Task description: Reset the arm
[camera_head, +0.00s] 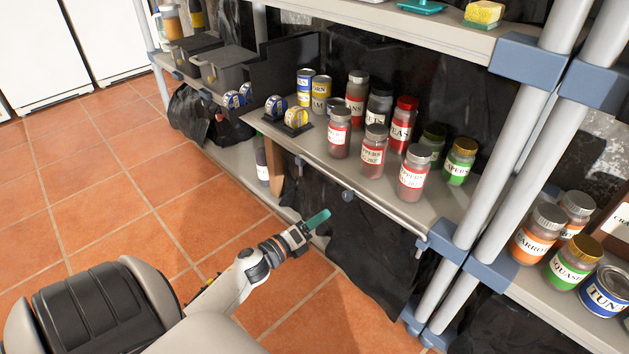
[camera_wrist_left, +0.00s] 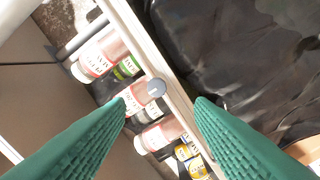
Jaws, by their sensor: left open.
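My left arm comes in low in the head view, and its left gripper (camera_head: 311,225) is in front of the shelf unit, below the edge of the middle shelf. A green finger shows there. In the left wrist view the two green fingers of the left gripper (camera_wrist_left: 160,107) stand apart with nothing between them touching. Beyond them are the shelf edge (camera_wrist_left: 150,50) and several jars. My right gripper is in neither view.
Black plastic sheeting (camera_head: 370,235) hangs below. A grey post (camera_head: 500,140) stands right. Tiled floor (camera_head: 110,180) is clear at left.

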